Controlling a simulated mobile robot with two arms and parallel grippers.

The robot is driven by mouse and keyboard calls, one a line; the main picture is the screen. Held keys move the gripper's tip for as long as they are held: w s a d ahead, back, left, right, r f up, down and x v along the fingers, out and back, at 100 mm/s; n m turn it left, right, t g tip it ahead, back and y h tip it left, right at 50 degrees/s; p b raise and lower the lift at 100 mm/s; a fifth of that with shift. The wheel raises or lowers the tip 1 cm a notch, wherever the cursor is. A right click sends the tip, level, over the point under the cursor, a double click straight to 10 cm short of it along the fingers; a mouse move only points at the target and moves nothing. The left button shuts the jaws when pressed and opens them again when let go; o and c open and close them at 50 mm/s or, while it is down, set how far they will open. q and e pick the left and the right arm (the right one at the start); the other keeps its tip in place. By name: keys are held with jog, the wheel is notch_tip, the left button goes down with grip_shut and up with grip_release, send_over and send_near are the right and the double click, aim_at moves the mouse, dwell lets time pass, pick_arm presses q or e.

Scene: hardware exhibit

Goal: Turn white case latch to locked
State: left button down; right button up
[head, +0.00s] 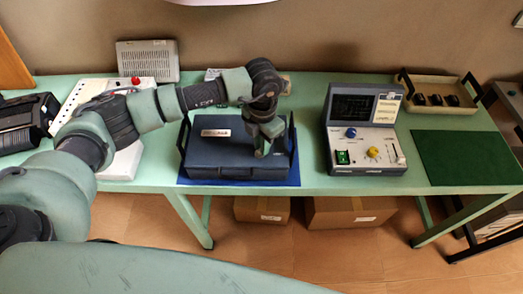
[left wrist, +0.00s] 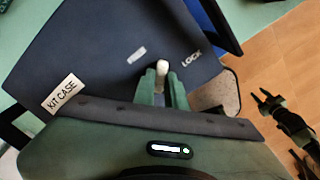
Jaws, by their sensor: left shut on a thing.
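The dark blue kit case (head: 235,165) lies closed on a blue mat (head: 290,178) on the green table. In the left wrist view its lid (left wrist: 90,50) bears a "KIT CASE" label (left wrist: 63,94), a small pale mark (left wrist: 137,54) and the word "LOCK" (left wrist: 191,58). The white latch (left wrist: 162,67) stands between the pale mark and "LOCK". My left gripper (head: 262,153) points down at the lid and is shut on the latch; its fingers (left wrist: 162,88) hide the latch's lower part. My right gripper (left wrist: 269,100) hangs apart over the floor, its two fingers spread and empty.
A grey instrument (head: 365,135) with knobs and a screen stands right of the case. A green mat (head: 465,157) and a tray (head: 440,107) with dark pieces are farther right.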

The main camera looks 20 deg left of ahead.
pick_arm(q)
jog(key=m+b, duration=0.2)
jog(key=b, duration=0.1)
jog(key=m+b, duration=0.3)
jog(key=shift+s+d+f, duration=0.1)
jog(key=shift+d+f, duration=0.1)
jog(key=shift+s+r+m+b, duration=0.1)
jog(key=shift+r+m+b, duration=0.05)
jog(key=shift+m+b, duration=0.85)
jog(key=shift+s+r+m+b, duration=0.1)
jog(key=shift+m+b, duration=0.8)
jog(key=shift+b, duration=0.05)
jog(key=c, duration=1.4)
grip_release()
jog(key=shift+c, duration=0.2)
notch_tip(320, 180, up, 8)
jog(key=shift+f+b, duration=0.1)
jog(key=shift+b, duration=0.5)
